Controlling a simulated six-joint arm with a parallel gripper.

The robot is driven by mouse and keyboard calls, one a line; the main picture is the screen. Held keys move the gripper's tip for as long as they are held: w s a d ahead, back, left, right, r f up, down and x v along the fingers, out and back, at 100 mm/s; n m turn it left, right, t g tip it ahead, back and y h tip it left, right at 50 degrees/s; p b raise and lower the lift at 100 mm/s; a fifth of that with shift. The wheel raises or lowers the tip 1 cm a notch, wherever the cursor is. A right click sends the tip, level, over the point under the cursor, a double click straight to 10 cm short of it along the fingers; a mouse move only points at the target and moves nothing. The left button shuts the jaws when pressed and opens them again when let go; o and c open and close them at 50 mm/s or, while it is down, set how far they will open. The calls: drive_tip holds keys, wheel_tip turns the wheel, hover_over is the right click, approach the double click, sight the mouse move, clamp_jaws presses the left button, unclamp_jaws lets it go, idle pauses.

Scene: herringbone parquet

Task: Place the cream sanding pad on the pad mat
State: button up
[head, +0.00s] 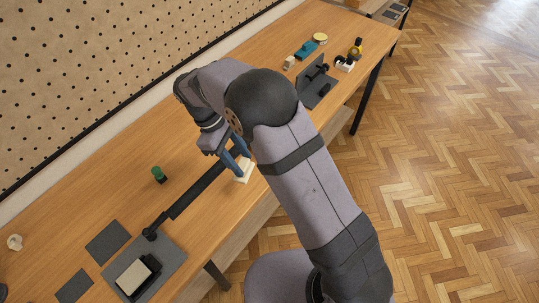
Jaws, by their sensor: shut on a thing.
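My gripper (236,165), with blue fingers, is over the middle of the bench. It is shut on a cream pad (246,172), which shows just below and beside the fingers. The arm hides part of it, and I cannot tell whether it touches the bench. Two flat dark grey squares lie at the lower left, a larger one (108,242) and a smaller one (73,287). Both are bare, and I cannot tell which is the pad mat.
A long black bar (195,193) runs from near my gripper to a grey mat (170,262). A black-framed cream block (134,277) stands on that mat. A green-topped cylinder (158,174) stands behind the bar. Several small items and a grey plate (314,92) are at the far end.

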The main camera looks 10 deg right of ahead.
drive_tip(key=s+a+r+n+t+p, duration=0.1)
drive_tip(key=a+n, duration=0.2)
drive_tip(key=a, duration=0.1)
drive_tip(key=s+a+r+n+t+p, duration=0.1)
drive_tip(key=s+a+n, duration=0.1)
drive_tip(key=a+n, duration=0.2)
drive_tip(key=s+a+r+n+t+p, duration=0.1)
drive_tip(key=s+a+r+n+t, duration=0.1)
drive_tip(key=a, duration=0.4)
drive_tip(key=shift+s+n, duration=0.1)
drive_tip(key=shift+n, duration=0.8)
drive_tip(key=s+a+f+n+t+y, duration=0.1)
drive_tip(key=s+a+f+n+y, duration=0.15)
drive_tip(key=a+n, duration=0.55)
drive_tip(key=s+a+f+n+t+y, duration=0.1)
drive_tip(key=s+a+f+n+t, duration=0.2)
drive_tip(key=a, duration=0.8)
drive_tip(key=s+a+n+g+y+b, duration=0.1)
drive_tip(key=s+a+n+y, duration=0.3)
drive_tip(key=s+a+n, duration=0.6)
drive_tip(key=s+a+g, duration=0.1)
drive_tip(key=s+a, duration=0.6)
drive_tip(key=shift+a+r+g, duration=0.2)
drive_tip(key=shift+r+g, duration=0.15)
drive_tip(key=shift+g, duration=0.05)
drive_tip(key=shift+w, duration=0.1)
drive_tip(key=shift+f+b, duration=3)
drive_tip(key=shift+f, duration=1.05)
drive_tip(key=shift+f+b, duration=0.3)
